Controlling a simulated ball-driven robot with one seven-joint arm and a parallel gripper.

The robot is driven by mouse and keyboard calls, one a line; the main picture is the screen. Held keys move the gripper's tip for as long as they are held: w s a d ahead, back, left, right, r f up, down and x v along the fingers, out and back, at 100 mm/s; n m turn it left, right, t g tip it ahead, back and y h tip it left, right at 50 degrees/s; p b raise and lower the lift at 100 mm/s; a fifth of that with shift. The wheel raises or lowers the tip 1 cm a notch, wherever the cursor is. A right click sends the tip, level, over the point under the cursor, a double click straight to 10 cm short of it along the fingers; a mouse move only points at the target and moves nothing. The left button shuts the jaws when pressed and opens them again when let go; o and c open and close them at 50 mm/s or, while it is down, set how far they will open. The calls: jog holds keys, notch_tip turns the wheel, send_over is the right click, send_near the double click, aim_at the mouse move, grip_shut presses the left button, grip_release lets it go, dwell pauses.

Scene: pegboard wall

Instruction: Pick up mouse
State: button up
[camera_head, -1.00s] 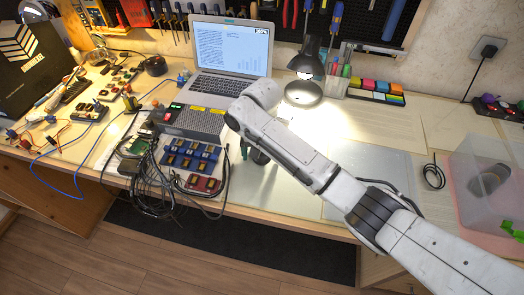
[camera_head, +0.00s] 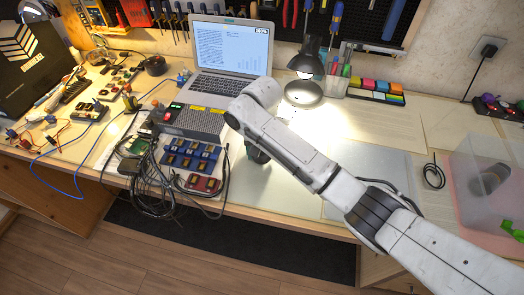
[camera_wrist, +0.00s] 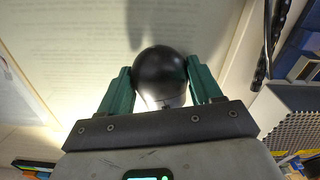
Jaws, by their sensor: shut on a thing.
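The mouse (camera_wrist: 160,72) shows in the wrist view as a dark, glossy, rounded body with a paler lower edge. My gripper (camera_wrist: 159,82) has its two green fingers on either side of it, closed on its sides. In the head view my gripper (camera_head: 256,152) is mostly hidden under my arm, at the front middle of the desk, right of the blue blocks. Whether the mouse touches the desk is hard to tell.
A laptop (camera_head: 232,55) and a lit lamp (camera_head: 305,62) stand behind. A grey box (camera_head: 190,120), blue blocks (camera_head: 190,153) and black cables (camera_head: 150,180) lie left. A clear bin (camera_head: 480,205) stands right. The desk between is mostly clear.

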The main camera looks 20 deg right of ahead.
notch_tip(320, 180, up, 3)
jog(key=shift+a+r, duration=0.1)
jog(key=shift+r, duration=0.05)
jog(key=s+r+p, duration=0.9)
jog(key=s+p, duration=0.4)
jog(key=s, duration=0.1)
jog(key=shift+a+r, duration=0.2)
jog(key=shift+r, duration=0.05)
